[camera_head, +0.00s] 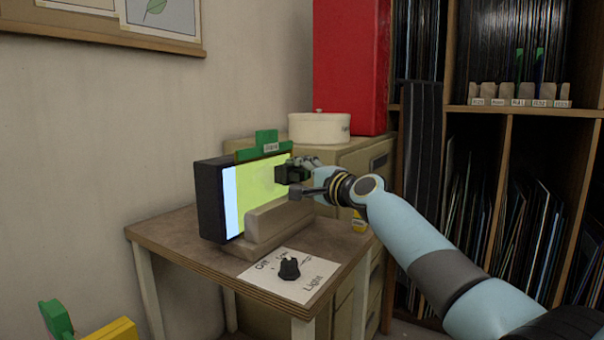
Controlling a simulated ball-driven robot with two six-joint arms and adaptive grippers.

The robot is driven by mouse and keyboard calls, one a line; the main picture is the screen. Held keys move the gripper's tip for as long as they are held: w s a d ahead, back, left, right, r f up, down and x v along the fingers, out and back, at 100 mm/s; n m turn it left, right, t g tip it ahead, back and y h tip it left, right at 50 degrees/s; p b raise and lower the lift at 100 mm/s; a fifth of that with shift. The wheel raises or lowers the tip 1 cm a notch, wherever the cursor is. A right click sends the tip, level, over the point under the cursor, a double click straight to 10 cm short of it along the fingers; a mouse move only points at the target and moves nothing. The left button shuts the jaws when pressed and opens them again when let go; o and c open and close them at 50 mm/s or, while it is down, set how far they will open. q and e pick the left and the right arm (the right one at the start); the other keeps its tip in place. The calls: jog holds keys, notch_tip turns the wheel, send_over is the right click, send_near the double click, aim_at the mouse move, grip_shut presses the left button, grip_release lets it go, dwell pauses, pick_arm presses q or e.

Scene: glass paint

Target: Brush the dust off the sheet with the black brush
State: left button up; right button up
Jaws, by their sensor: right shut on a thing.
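The sheet (258,190) is a yellow-green pane standing upright, leaning on the bright face of a black light box (211,200). A faint darker patch, perhaps dust, shows on it near the gripper. My right gripper (298,168) is in front of the sheet's right part, shut on a small black block-like thing, the black brush (288,174). The brush overlaps the sheet in the picture; I cannot tell whether it touches. My left gripper is not in view.
The light box stands on a small brown table (180,236) behind a beige ledge (276,226). A black knob (289,268) sits on a white card labelled Light. A green clip (266,141) rises above the sheet. A cabinet with a round white box (319,128) stands behind.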

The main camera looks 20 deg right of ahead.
jog(key=shift+s+a+r+p, duration=0.3)
jog(key=shift+s+a+p, duration=0.3)
jog(key=shift+a, duration=0.25)
jog(key=shift+s+a+f, duration=0.2)
jog(key=shift+s+a, duration=0.1)
jog(key=shift+s+a+r+p, duration=0.1)
jog(key=shift+s+a+p, duration=0.45)
jog(key=shift+a+p, duration=0.25)
jog(key=shift+s+a+p, duration=0.85)
jog(key=shift+s+a, duration=0.15)
jog(key=shift+a, duration=0.15)
jog(key=shift+s+a+p, duration=0.45)
jog(key=shift+s+a, duration=0.3)
jog(key=shift+a, duration=0.25)
jog(key=shift+s+d+p, duration=0.3)
jog(key=shift+s+d, duration=0.65)
jog(key=shift+s, duration=0.25)
jog(key=shift+s+d+p, duration=0.3)
jog(key=shift+s+d, duration=0.6)
jog(key=shift+s, duration=0.25)
